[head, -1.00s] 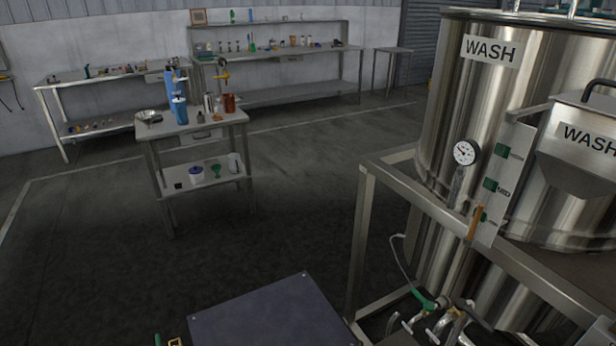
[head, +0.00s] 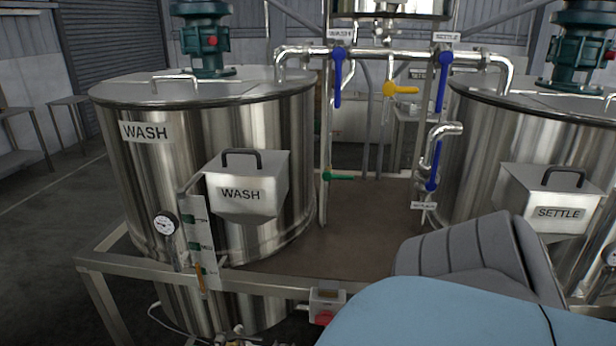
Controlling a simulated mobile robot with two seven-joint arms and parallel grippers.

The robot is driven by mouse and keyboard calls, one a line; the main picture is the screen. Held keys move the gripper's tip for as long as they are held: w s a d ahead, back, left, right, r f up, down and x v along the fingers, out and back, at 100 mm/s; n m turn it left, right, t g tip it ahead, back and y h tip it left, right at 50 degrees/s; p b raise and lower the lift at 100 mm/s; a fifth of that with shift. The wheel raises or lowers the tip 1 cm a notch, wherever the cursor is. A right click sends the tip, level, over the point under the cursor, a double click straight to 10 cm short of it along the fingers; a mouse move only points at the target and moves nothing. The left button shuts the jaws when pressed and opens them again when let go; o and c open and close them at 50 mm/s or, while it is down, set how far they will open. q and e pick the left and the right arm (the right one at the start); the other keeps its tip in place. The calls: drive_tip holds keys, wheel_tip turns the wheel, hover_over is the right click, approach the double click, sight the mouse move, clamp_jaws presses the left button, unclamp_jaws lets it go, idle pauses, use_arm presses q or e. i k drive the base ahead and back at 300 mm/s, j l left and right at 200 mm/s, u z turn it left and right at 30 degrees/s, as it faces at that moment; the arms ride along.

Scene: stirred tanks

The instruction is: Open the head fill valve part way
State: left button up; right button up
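Several lever valves sit on the pipework between two steel tanks. A yellow lever (head: 401,89) lies level below the head tank (head: 390,10). Two blue levers hang down below the WASH tag (head: 341,33) and the SETTLE tag (head: 446,37): the left blue lever (head: 338,78) and the right blue lever (head: 443,82). A lower blue lever (head: 432,181) hangs on a pipe at the right. A green lever (head: 340,177) lies level on a thin upright pipe. I cannot read which one is the head fill valve. Neither gripper is in view.
The WASH tank (head: 160,190) stands left and the SETTLE tank (head: 465,160) right, on a brown-topped steel stand (head: 330,240). A grey and blue mass, apparently my own arm, covers the lower right. A red-knobbed box (head: 325,309) sits at the stand's front edge.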

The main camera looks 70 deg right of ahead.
sight(327, 176)
drive_tip(key=z, duration=1.25)
drive_tip(key=i+l+z, duration=0.1)
drive_tip(key=l+z, duration=0.25)
drive_tip(key=i+l+z, duration=0.15)
drive_tip(key=l+z, duration=0.2)
drive_tip(key=i+l+z, duration=0.1)
drive_tip(key=i+l, duration=0.15)
drive_tip(key=l, duration=0.15)
